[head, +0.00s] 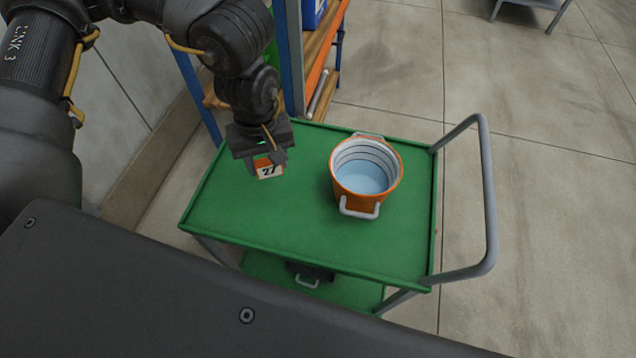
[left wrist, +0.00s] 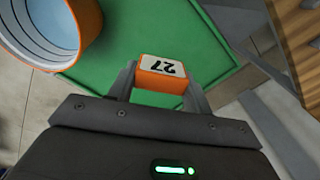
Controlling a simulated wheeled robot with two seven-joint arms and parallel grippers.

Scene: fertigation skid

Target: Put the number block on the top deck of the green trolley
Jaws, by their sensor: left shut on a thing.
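The number block (head: 268,171) is orange with a white face marked 27. My left gripper (head: 266,160) is shut on it, over the left part of the green trolley's top deck (head: 260,230). In the left wrist view the block (left wrist: 161,68) sits between the two fingers of the left gripper (left wrist: 160,85), with the green deck (left wrist: 200,45) behind it. I cannot tell whether the block's underside touches the deck. My right gripper is in neither view.
An orange bucket (head: 344,190) with pale blue contents stands on the deck, right of the block. A grey push handle (head: 488,200) rises at the trolley's right end. A shelf rack (head: 318,50) stands behind. The deck's front left is clear.

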